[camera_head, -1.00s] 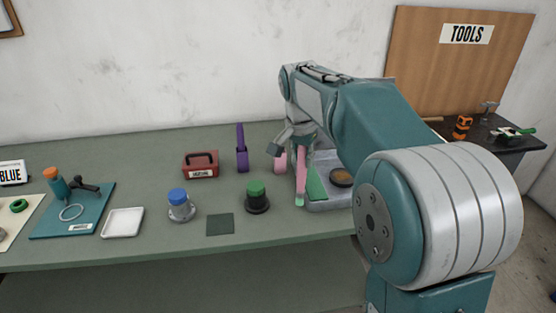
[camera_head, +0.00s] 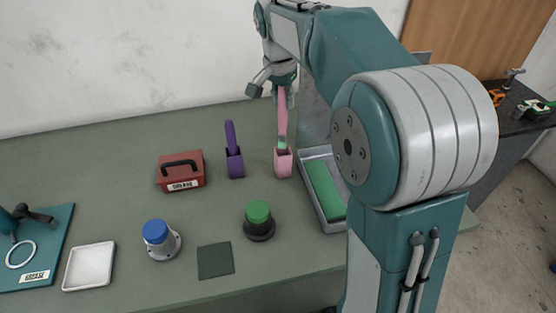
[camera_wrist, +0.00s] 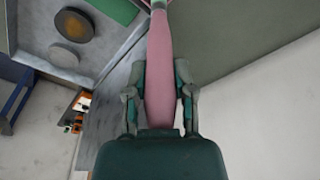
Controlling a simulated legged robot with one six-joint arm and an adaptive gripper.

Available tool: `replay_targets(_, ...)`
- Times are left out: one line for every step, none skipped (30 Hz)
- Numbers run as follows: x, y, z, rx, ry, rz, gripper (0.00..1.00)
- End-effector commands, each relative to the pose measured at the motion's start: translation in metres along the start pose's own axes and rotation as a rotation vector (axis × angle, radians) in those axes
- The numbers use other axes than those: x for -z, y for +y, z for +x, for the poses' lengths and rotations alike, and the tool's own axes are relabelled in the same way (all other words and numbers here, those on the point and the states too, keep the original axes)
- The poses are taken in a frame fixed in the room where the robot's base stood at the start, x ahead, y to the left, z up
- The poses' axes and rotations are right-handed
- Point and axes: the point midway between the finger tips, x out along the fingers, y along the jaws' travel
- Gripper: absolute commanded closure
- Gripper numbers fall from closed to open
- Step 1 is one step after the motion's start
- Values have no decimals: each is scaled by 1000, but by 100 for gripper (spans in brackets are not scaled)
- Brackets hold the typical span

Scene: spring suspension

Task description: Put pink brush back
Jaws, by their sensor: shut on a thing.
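The pink brush (camera_head: 283,108) is upright in my gripper (camera_head: 284,88), with its lower end at the mouth of the pink holder (camera_head: 283,165). I cannot tell whether the tip is inside the holder or just above or behind its rim. The pink holder stands on the green-grey table, left of the grey tray. In the wrist view, the two fingers of my gripper (camera_wrist: 160,82) close on the brush's pink handle (camera_wrist: 159,50) from both sides. The brush's far end and the holder are mostly hidden there.
A purple brush (camera_head: 230,134) stands in a purple holder (camera_head: 235,164) just left. The grey tray (camera_head: 324,216) with a green block (camera_head: 324,190) is close on the right. A red box (camera_head: 181,172), green-topped knob (camera_head: 258,220) and blue-topped knob (camera_head: 160,240) stand nearby.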

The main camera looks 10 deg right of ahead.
Motion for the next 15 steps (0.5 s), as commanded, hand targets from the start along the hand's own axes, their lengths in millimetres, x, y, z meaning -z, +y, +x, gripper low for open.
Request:
replay_targets(0, 0, 2, -1, -1, 0, 100)
replay_targets(-1, 0, 4, -2, -1, 0, 100)
replay_targets(-2, 0, 10, -3, -3, 0, 100)
replay_targets(-2, 1, 16, -3, -3, 0, 100)
replay_targets(-3, 1, 21, -4, -4, 0, 100)
replay_targets(-4, 1, 30, -4, -4, 0, 100)
replay_targets(-5, 1, 36, -4, -4, 0, 100)
replay_targets(-6, 1, 42, -4, -4, 0, 100)
replay_targets(-7, 1, 48, -2, -3, 0, 100)
replay_targets(-8, 1, 52, -3, -3, -1, 100)
replay_targets(-8, 1, 56, -3, -2, -1, 100)
replay_targets(-9, 0, 59, -2, -1, -1, 100)
replay_targets(-9, 0, 61, -1, -1, -1, 100)
replay_targets(-9, 0, 63, -2, -1, -1, 100)
replay_targets(-10, 0, 67, -2, -2, -1, 100)
